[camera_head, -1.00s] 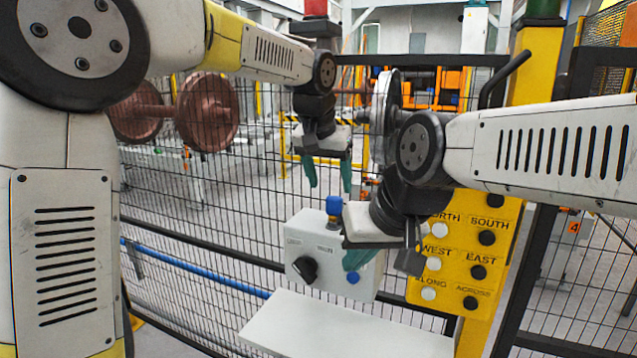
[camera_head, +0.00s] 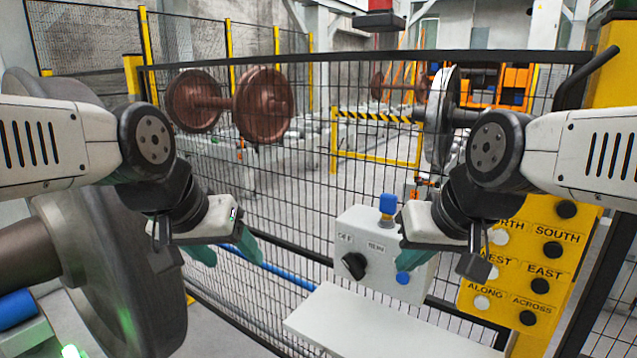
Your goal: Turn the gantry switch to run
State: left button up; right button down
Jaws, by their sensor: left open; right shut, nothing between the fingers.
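The gantry switch is a black rotary knob (camera_head: 354,265) on the front of a light grey box (camera_head: 345,222) mounted at the fence. Labels reading OFF and RUN stand above the knob; I cannot tell for sure which one it points at. My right gripper (camera_head: 408,245) is shut and empty, in front of the right part of the box. It is to the right of the knob, apart from it, and hides part of the box face. My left gripper (camera_head: 227,251) is open and empty, well to the left of the box, its teal fingers spread.
A white shelf (camera_head: 385,328) lies below. A yellow button panel (camera_head: 515,270) stands to the right. A large dark wheel (camera_head: 115,285) is at lower left. Mesh fence lies behind.

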aim_at(356, 263)
jog(key=k+j, duration=0.7)
jog(key=k, duration=0.1)
